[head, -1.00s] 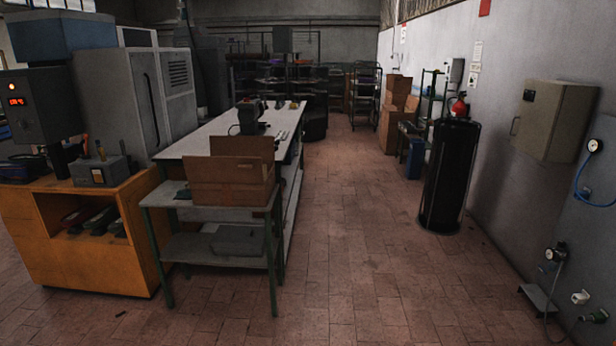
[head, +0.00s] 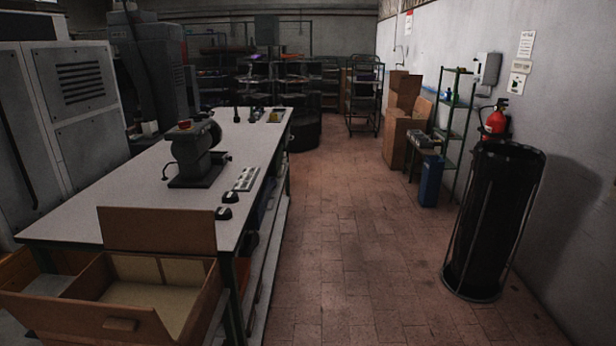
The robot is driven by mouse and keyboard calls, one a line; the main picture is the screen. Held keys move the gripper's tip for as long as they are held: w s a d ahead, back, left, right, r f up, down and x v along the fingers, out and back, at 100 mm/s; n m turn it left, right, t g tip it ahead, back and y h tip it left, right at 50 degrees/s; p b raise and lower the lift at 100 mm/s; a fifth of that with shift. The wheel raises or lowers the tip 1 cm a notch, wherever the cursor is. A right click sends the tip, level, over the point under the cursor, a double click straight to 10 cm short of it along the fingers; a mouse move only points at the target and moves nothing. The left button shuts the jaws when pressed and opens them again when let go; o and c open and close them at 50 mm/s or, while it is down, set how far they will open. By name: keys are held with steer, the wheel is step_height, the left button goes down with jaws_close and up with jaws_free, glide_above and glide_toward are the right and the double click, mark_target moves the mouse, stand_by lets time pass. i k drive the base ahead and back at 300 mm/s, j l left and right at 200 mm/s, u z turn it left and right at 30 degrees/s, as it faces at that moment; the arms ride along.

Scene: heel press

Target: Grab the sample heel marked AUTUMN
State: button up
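I cannot make out a heel marked AUTUMN or any readable label in the head view. Small dark items (head: 228,197) lie on the near right edge of the long white-topped workbench (head: 130,185), beside a pale card or tray with markings (head: 246,178). More small items (head: 276,115) sit at the bench's far end, too small to identify. My gripper does not show in this view.
A grey bench machine (head: 195,150) with a red button stands on the workbench. An open cardboard box (head: 158,230) is at the near left. A black bin (head: 490,220) stands at right, with a blue container (head: 431,180) beyond. The tiled aisle (head: 350,220) between is clear.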

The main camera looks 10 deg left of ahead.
mark_target(229, 198)
steer(key=i+u, duration=0.15)
steer(key=i, duration=0.65)
steer(key=i+l+u, duration=0.2)
steer(key=i, duration=0.65)
steer(key=i+u, duration=0.25)
steer(key=u, duration=0.15)
steer(key=i+u, duration=0.25)
steer(key=u, duration=0.15)
steer(key=i+l+u, duration=0.15)
steer(key=u, duration=0.3)
steer(key=i+u, duration=0.2)
steer(key=u, duration=0.2)
steer(key=i+u, duration=0.2)
steer(key=u, duration=0.2)
steer(key=i+l+u, duration=0.1)
steer(key=u, duration=0.35)
steer(key=i+l+u, duration=0.2)
steer(key=u, duration=0.2)
steer(key=i, duration=0.05)
